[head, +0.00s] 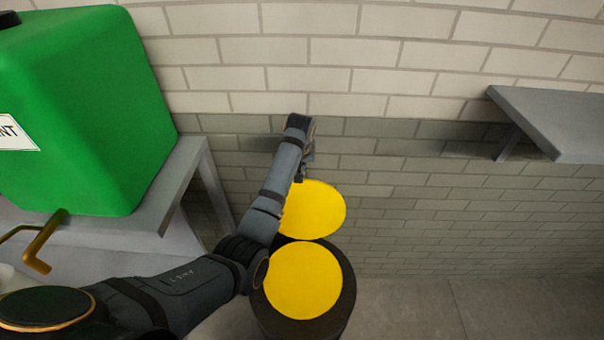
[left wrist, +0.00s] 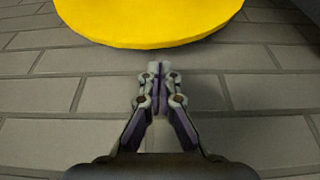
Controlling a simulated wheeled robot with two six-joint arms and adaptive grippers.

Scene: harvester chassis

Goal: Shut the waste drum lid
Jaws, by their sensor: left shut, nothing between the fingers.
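The waste drum (head: 348,300) is dark and stands on the floor by the wall, with a yellow round face (head: 303,281) showing in its top. Its yellow lid (head: 318,208) stands open at the drum's far side, raised toward the wall. My left gripper (head: 301,178) is by the lid's upper left edge; the arm hides part of the lid's left side. In the left wrist view the lid (left wrist: 150,18) lies just beyond the fingertips (left wrist: 158,68), which are shut and empty. I cannot tell whether they touch it. My right gripper is not in view.
A green tank (head: 90,110) stands on a grey bench (head: 180,185) at the left, with a brass-coloured pipe handle (head: 42,250) below it. A grey shelf (head: 565,125) juts from the brick wall (head: 420,60) at the right. The floor (head: 460,305) right of the drum is clear.

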